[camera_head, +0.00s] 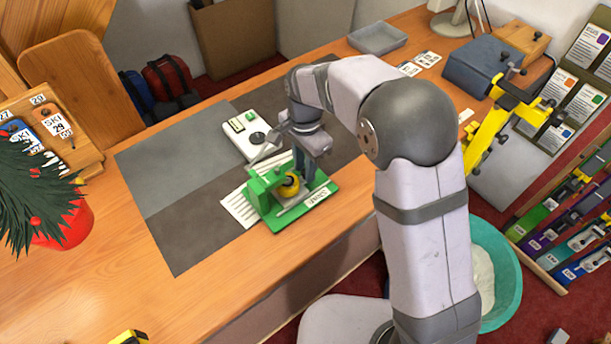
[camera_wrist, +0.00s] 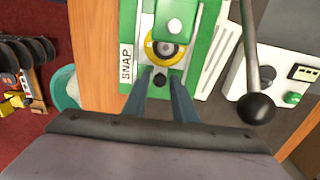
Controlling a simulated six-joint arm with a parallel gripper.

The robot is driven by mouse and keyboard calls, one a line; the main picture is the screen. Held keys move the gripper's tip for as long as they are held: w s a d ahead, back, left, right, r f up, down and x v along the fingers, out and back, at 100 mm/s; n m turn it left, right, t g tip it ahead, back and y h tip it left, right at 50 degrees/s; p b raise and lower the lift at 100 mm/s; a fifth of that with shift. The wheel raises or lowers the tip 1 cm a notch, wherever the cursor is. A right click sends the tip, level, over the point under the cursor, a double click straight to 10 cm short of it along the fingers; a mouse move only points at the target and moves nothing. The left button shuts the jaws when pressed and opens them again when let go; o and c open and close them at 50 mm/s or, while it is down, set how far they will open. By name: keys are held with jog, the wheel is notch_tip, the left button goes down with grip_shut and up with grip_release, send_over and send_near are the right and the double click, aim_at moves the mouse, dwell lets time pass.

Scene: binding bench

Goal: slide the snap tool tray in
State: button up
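The snap tool is a green press with a "SNAP" label (camera_wrist: 126,62), and in the head view its green base (camera_head: 279,221) stands at the bench's front edge. Its light grey tray (camera_wrist: 148,66) lies on the base, with a yellow ring (camera_wrist: 152,49) around a metal centre, partly under the green press head (camera_wrist: 175,20). A small black knob (camera_wrist: 160,81) is at the tray's near end. My gripper (camera_wrist: 160,74) is open, its two fingers pointing at the tool on either side of the knob, with gaps visible. In the head view my gripper (camera_head: 305,176) is low over the tool, partly covering it.
A lever with a black ball (camera_wrist: 256,108) stands right of the tool in the wrist view. A white device (camera_head: 248,134) lies behind the tool on the grey mat (camera_head: 175,180). A yellow-framed machine (camera_head: 490,135) is at the right. The mat's left part is clear.

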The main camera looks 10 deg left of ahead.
notch_tip(320, 180, up, 6)
jog(key=p, duration=0.5)
dwell(0.4)
jog(key=shift+r+p, duration=0.15)
jog(key=shift+p, duration=0.15)
notch_tip(320, 180, up, 4)
jog(key=p, duration=0.3)
jog(key=shift+c, duration=0.3)
